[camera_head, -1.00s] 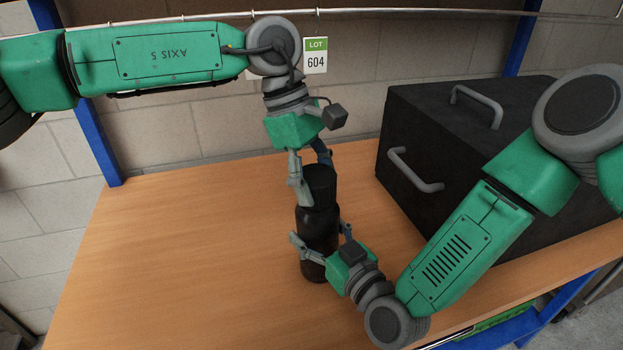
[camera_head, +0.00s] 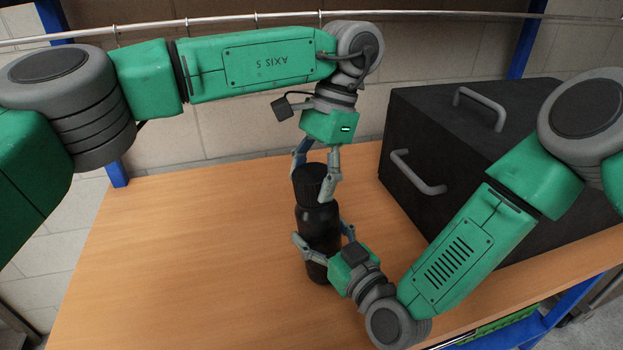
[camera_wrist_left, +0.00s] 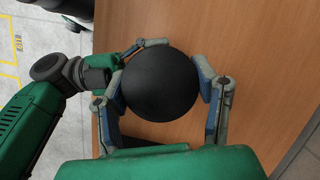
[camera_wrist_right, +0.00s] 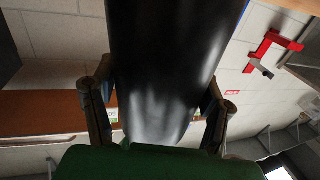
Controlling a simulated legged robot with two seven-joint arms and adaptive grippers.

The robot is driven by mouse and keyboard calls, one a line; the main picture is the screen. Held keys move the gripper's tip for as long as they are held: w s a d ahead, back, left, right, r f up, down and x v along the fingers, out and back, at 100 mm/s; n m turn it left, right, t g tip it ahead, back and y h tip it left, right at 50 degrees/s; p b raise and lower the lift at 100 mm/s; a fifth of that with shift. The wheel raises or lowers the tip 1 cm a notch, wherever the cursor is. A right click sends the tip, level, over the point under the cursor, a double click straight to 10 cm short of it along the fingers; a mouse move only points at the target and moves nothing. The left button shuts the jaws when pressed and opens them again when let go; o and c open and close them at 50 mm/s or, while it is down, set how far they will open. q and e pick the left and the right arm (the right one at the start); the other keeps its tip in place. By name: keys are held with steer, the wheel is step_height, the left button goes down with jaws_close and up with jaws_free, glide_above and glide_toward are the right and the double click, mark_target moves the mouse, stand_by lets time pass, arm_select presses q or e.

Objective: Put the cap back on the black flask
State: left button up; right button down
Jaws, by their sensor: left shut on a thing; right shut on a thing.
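The black flask (camera_head: 318,226) stands upright on the wooden table, and its glossy body fills the middle of the right wrist view (camera_wrist_right: 165,60). My right gripper (camera_head: 324,243) is shut on the flask's lower body from the front right. The black cap (camera_head: 312,184) is at the top of the flask, in line with its neck; I cannot tell how far it is seated. My left gripper (camera_head: 313,186) comes from above and is shut on the cap. In the left wrist view the cap's round top (camera_wrist_left: 160,85) lies between the two fingers and hides the flask below.
A large black case (camera_head: 470,150) with grey handles stands on the table (camera_head: 190,260) to the right, close to my right arm. The table's left side is clear. A metal rail (camera_head: 230,22) runs along the wall behind.

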arm_select(q)
steer(key=shift+w+a+f, duration=0.15)
steer(key=shift+a+f, duration=0.1)
steer(key=shift+a, duration=0.1)
steer(key=o, duration=1.2)
steer(key=shift+d, duration=0.1)
steer(key=shift+r, duration=0.1)
steer(key=shift+d+r, duration=0.1)
steer(key=shift+r, duration=2.25)
steer(key=shift+c, duration=0.6)
steer(key=shift+d, duration=0.1)
